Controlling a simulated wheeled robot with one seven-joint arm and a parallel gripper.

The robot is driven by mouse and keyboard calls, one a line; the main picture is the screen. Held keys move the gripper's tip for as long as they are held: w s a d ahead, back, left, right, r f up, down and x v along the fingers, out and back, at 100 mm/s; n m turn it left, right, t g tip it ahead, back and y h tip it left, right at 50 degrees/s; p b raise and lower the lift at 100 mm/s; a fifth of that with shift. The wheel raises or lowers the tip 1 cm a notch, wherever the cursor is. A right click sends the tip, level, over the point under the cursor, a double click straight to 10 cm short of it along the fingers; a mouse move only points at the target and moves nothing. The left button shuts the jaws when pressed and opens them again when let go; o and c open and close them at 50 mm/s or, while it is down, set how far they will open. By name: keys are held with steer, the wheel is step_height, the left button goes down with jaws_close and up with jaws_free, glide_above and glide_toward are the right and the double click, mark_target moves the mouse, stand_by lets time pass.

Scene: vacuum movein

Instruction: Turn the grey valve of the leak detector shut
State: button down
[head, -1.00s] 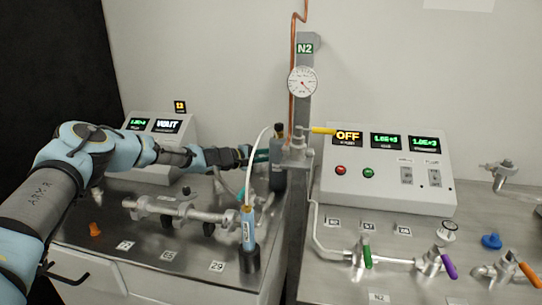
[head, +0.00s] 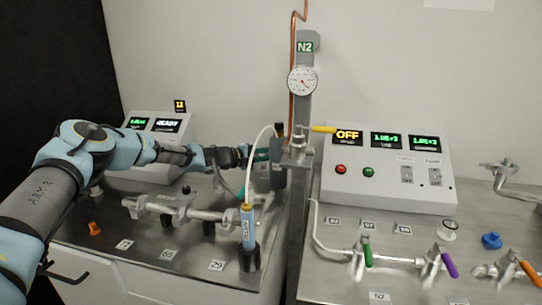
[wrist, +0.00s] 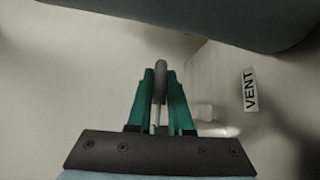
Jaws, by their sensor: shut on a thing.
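The grey valve handle (wrist: 160,68) stands upright between the teal fingers of my gripper (wrist: 160,85) in the wrist view. The gripper is shut on it, with a finger on each side. A label reading VENT (wrist: 250,89) is on the pale surface to the right. In the head view my gripper (head: 258,160) reaches right to a dark grey body (head: 278,172) beside the N2 post. The handle itself is hidden there. The left console (head: 155,155) has a screen reading READY (head: 167,125).
A grey pipe manifold (head: 180,208) and a blue upright tool (head: 248,228) with a white hose stand in front of my gripper. The N2 post (head: 303,110) rises just right. A white console (head: 385,172) and several coloured valves are further right.

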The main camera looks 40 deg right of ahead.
steer(key=shift+a+f+m+g+b, duration=0.2)
steer(key=shift+m+g+b, duration=0.25)
steer(key=shift+b, duration=0.45)
steer(key=shift+s+a+r+g+y, duration=0.1)
steer(key=shift+r+g+y, duration=0.1)
steer(key=shift+g+y, duration=0.15)
steer(key=c, duration=0.8)
jaws_free()
steer(key=shift+c, duration=0.2)
steer(key=shift+a, duration=0.1)
steer(key=b+v, duration=0.4)
steer(key=v, duration=0.5)
steer(key=shift+a, duration=0.2)
steer(key=shift+w+a+r, duration=0.1)
steer(key=shift+w+a, duration=0.15)
steer(key=shift+a, duration=0.3)
steer(key=shift+m, duration=0.25)
